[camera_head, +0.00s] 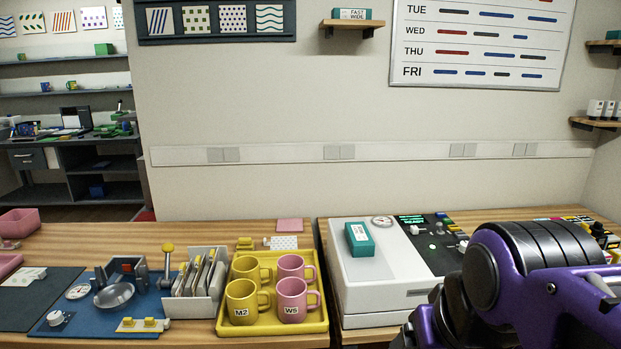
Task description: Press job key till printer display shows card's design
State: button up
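The printer (375,290) is a broad white machine on the right-hand bench. Its dark control panel (437,262) carries several small knobs and keys and a lit green spot. The display (411,219) at the panel's back shows green text too small to read. I cannot tell which key is the job key. A small white card with a dotted pattern (285,243) lies behind the yellow tray; I cannot tell if it is the job card. My purple and black arm fills the lower right and hides part of the panel. My gripper's fingers are not in view.
A yellow tray (322,322) holds yellow and pink mugs left of the printer. A teal box (359,239) stands on the printer's white top, near a round dial (381,222). A blue mat (75,327) with a press-like device lies farther left. Pattern samples (232,18) hang on the wall.

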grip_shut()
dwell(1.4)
